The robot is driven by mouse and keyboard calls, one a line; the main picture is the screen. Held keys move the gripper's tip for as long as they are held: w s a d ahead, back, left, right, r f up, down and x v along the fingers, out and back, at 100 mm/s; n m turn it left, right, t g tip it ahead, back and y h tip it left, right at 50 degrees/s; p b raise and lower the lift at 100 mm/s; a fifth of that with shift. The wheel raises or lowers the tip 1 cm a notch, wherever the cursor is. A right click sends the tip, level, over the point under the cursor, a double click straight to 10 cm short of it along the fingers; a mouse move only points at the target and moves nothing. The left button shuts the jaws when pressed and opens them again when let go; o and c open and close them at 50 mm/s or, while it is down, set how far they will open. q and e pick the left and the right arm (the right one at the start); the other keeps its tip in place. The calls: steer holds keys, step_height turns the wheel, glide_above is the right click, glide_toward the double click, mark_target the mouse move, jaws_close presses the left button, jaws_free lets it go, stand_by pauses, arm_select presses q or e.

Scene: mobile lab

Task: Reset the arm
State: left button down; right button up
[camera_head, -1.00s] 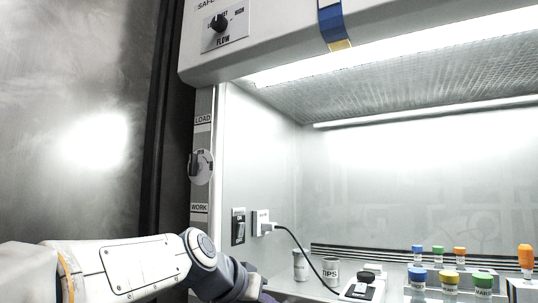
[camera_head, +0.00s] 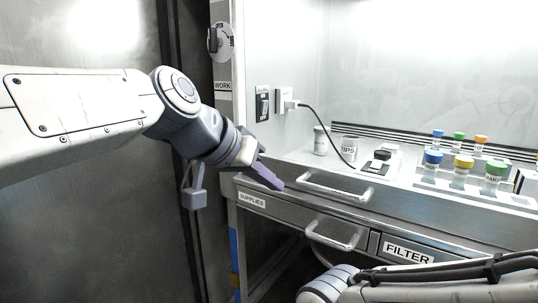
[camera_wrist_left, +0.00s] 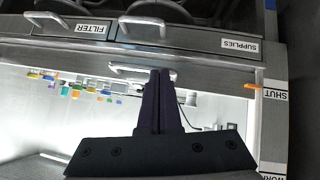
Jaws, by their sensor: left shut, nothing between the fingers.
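My left arm comes in from the left in the head view, with its white link and grey wrist.
Drawers labelled SUPPLIES (camera_head: 252,200) and FILTER (camera_head: 408,253) lie under the worktop. Inside the cabinet stand a TIPS cup (camera_head: 349,147), a small device (camera_head: 380,163) with a black cable, and several colour-capped vials (camera_head: 463,168). A dark metal wall (camera_head: 90,230) is at the left.

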arm_select(q)
steer(key=s+a+f+m+g+y, duration=0.1)
steer(key=s+a+f+g+y, duration=0.2)
steer(key=s+f, duration=0.9)
steer(key=s+a+f+m+g+y, duration=0.1)
steer(key=s+a+f+g+y, duration=0.2)
steer(key=s+f, duration=0.9)
step_height(320, 180, up, 34)
steer(key=w+p, duration=0.1)
steer(key=p, duration=3.4)
steer(key=shift+w+d+n+g, duration=0.3)
steer(key=shift+d, duration=0.15)
